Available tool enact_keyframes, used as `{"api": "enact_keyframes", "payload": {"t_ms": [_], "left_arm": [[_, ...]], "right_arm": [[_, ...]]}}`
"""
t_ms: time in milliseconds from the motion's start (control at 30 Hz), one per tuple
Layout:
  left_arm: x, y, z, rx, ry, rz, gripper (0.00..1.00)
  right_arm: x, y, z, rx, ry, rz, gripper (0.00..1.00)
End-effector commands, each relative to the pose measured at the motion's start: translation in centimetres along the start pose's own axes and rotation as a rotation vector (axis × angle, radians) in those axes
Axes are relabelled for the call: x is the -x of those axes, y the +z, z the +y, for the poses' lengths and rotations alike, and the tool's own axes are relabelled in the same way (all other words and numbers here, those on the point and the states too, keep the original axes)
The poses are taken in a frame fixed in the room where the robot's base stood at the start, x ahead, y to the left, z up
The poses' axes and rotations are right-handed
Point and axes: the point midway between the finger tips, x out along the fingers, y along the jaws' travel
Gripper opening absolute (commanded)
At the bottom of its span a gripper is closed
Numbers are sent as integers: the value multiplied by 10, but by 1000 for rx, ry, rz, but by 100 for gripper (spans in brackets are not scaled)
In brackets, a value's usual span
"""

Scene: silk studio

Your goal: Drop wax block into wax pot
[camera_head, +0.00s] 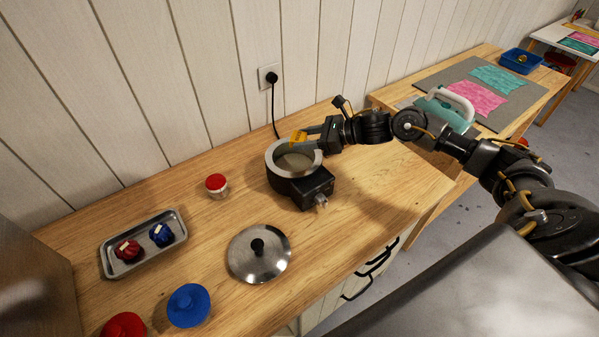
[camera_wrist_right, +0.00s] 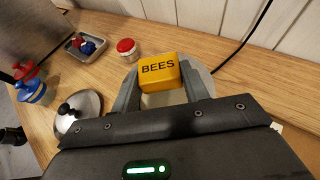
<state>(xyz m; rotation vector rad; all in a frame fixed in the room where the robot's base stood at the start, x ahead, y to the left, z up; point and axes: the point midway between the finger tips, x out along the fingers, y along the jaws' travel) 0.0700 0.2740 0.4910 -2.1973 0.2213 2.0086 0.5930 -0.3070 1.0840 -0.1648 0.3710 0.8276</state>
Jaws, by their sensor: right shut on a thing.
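The wax block (camera_wrist_right: 159,71) is yellow and marked BEES. My right gripper (camera_wrist_right: 158,88) is shut on it, one finger on each side. In the head view the block (camera_head: 298,137) shows as a small yellow piece at the tip of my right gripper (camera_head: 304,138), above the back rim of the wax pot. The wax pot (camera_head: 277,176) is a dark round heater with a pale rim and no lid on it. In the wrist view its rim (camera_wrist_right: 203,77) shows behind the block. My left gripper is not in view.
The metal lid (camera_head: 268,264) lies on the counter in front of the pot. A red-capped jar (camera_head: 217,187) stands left of it. A metal tray (camera_head: 175,224) holds red and blue items. Blue (camera_head: 188,306) and red (camera_head: 122,326) containers stand at the front. A cord (camera_head: 274,108) runs to the wall socket.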

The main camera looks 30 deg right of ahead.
Motion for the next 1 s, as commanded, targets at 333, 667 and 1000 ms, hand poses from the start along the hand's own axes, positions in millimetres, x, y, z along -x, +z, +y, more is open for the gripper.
{"api": "enact_keyframes", "payload": {"t_ms": [333,667,1000], "left_arm": [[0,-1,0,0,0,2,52],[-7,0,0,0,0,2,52],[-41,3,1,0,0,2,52]], "right_arm": [[0,1,0,0,0,0,70],[9,-2,0,1,-1,1,70],[72,-6,-1,2,-2,4,70]]}}
